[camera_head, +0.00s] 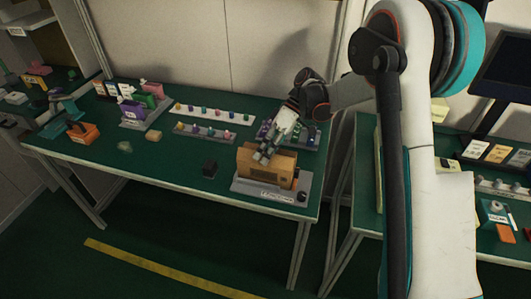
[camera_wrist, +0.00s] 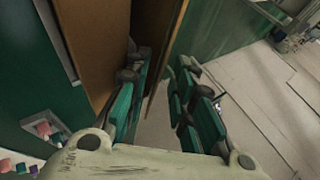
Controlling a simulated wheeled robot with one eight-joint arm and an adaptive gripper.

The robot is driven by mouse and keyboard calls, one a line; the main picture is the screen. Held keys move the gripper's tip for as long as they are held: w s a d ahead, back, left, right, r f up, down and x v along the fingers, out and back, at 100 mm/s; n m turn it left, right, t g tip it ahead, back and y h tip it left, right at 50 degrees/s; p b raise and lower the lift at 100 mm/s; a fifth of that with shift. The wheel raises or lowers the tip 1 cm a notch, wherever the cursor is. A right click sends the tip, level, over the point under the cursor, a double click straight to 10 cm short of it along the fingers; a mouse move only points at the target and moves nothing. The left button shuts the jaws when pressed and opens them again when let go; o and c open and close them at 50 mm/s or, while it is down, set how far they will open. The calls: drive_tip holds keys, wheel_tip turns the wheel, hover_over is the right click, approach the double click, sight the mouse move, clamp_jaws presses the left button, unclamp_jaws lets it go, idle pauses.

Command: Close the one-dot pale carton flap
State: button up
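A tan-brown carton (camera_head: 284,166) stands on a grey base near the front right of the green table. No dot mark can be made out on it, so I cannot tell whether it is the one-dot pale carton. My gripper (camera_head: 263,156) is at the carton's upper front left, covering part of it. In the wrist view, my gripper's teal-padded fingers (camera_wrist: 160,62) are spread apart. The left finger overlaps a brown carton panel (camera_wrist: 97,40), and the edge of a second brown panel (camera_wrist: 160,28) shows between the fingers. Contact cannot be told, nor which panel is the flap.
The grey base (camera_head: 245,186) has a label and a dark knob at its front. Rows of small coloured pieces (camera_head: 205,132) and cards stand farther back. The front middle of the table is clear.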

drive_tip(key=shift+v, duration=3.75)
drive_tip(key=shift+r, duration=0.1)
drive_tip(key=shift+s+r, duration=0.2)
drive_tip(key=shift+r, duration=0.05)
drive_tip(key=s+d+r+m+t+h, duration=0.1)
drive_tip(key=s+r+m+t+h, duration=0.2)
drive_tip(key=s+r, duration=0.35)
drive_tip(key=s+d+r+m+t+h, duration=0.1)
drive_tip(key=s+d+m+t, duration=0.3)
drive_tip(key=s, duration=0.6)
drive_tip(key=s+d+m+t+h, duration=0.3)
drive_tip(key=s+d+m+t, duration=0.2)
drive_tip(key=s, duration=0.5)
drive_tip(key=shift+d+r, duration=0.35)
drive_tip(key=shift+d, duration=0.15)
